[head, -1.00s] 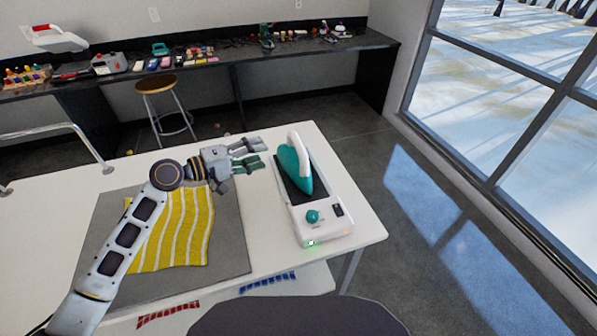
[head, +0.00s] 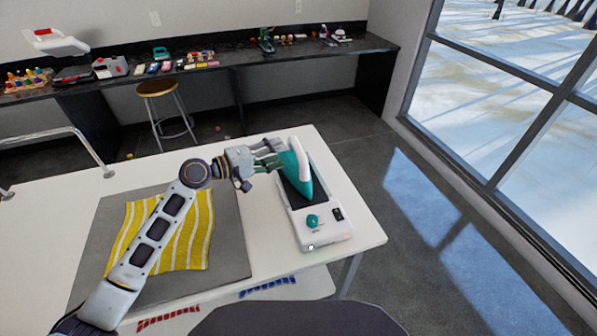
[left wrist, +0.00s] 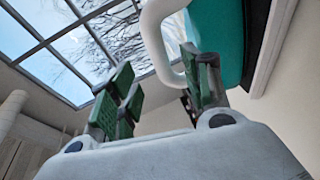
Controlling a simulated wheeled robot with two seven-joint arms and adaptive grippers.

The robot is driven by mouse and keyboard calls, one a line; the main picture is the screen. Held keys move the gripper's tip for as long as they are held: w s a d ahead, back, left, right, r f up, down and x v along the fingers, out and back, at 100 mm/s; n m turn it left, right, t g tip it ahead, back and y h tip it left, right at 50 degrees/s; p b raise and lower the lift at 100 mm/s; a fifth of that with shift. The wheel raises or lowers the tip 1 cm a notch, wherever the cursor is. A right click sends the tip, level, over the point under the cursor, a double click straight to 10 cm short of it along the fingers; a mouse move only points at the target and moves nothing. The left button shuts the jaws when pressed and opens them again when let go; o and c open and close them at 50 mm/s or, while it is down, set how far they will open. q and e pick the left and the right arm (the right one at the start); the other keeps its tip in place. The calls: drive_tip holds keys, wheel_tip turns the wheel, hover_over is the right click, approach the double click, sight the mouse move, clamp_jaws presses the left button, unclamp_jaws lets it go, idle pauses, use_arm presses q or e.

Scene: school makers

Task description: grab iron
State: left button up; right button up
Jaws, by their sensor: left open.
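The teal iron (head: 297,171) with a white handle rests on its white base station (head: 319,216) at the right end of the white table. My left gripper (head: 278,161) is open at the iron's left side, its fingertips at the handle. In the left wrist view, the white handle (left wrist: 157,38) and teal body (left wrist: 216,40) are close in front of the open green-padded fingers (left wrist: 160,92). One finger overlaps the handle's lower end in the picture; I cannot tell whether they touch. My right gripper is not in view.
A grey mat (head: 231,235) with a yellow striped cloth (head: 197,238) lies on the table (head: 262,262) under my left arm. A stool (head: 157,89) and a dark bench (head: 235,64) with tools stand behind. A window is on the right.

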sight(295, 150)
use_arm(q)
drive_tip(key=shift+x, duration=1.35)
drive_tip(key=shift+d, duration=0.15)
drive_tip(key=shift+s+p+x, duration=0.15)
drive_tip(key=shift+p+x, duration=0.1)
drive_tip(key=shift+x, duration=0.95)
drive_tip(key=shift+s+p+x, duration=0.15)
drive_tip(key=shift+p+x, duration=0.1)
drive_tip(key=shift+x, duration=1)
drive_tip(key=shift+d+f, duration=0.1)
drive_tip(key=shift+d, duration=0.05)
clamp_jaws()
